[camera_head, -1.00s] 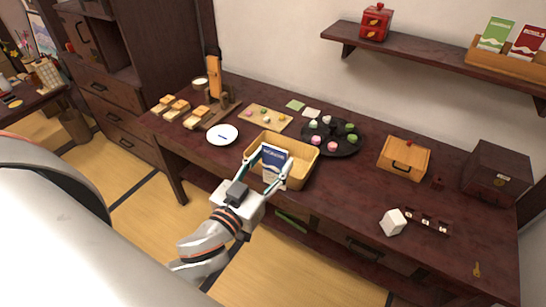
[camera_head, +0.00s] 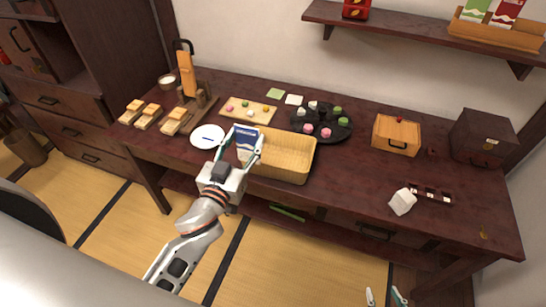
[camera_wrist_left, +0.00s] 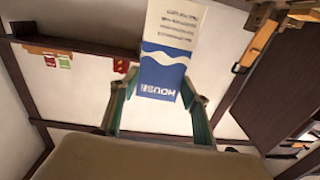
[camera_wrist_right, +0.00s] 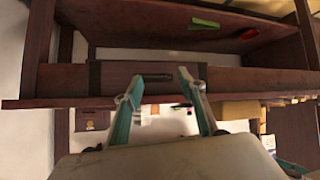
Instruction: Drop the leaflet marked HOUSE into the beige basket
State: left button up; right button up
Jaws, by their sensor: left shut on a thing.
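The leaflet marked HOUSE (camera_wrist_left: 170,55), blue and white, is held between the fingertips of my left gripper (camera_wrist_left: 158,92). In the head view the leaflet (camera_head: 246,142) is upright in my left gripper (camera_head: 238,150), at the left end of the beige basket (camera_head: 290,172). It overlaps the basket's left side in the picture; I cannot tell whether it touches the rim. The basket looks empty where its inside shows. My right gripper (camera_head: 385,297) is at the bottom edge of the head view, in front of the table. In the right wrist view my right gripper (camera_wrist_right: 160,85) is open and empty.
A white plate (camera_head: 207,136) lies left of the basket, and a black tray of sweets (camera_head: 325,135) behind it on the right.

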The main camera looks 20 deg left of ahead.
pick_arm(q)
jog(key=w+d+f+h+b, duration=0.1)
jog(key=w+d+f, duration=0.15)
jog(key=w, duration=0.35)
jog(key=w+d+f, duration=0.1)
jog(key=w+f, duration=0.2)
jog(key=w, duration=0.3)
notch_tip(320, 180, down, 6)
jog(key=b, duration=0.5)
jog(key=shift+w+f+b, duration=0.25)
jog(key=shift+w+b, duration=0.1)
jog(key=shift+b, duration=0.05)
pick_arm(e)
jog(key=f, duration=0.1)
jog(key=a+f, duration=0.1)
jog(key=f, duration=0.1)
jog(key=a+f, duration=0.1)
jog(key=f, duration=0.1)
jog(key=shift+w+a, duration=0.1)
jog(key=shift+w, duration=0.2)
pick_arm(q)
jog(key=o, duration=0.9)
jog(key=shift+c, duration=0.2)
jog(key=s, duration=1.2)
jog(key=shift+a, duration=0.25)
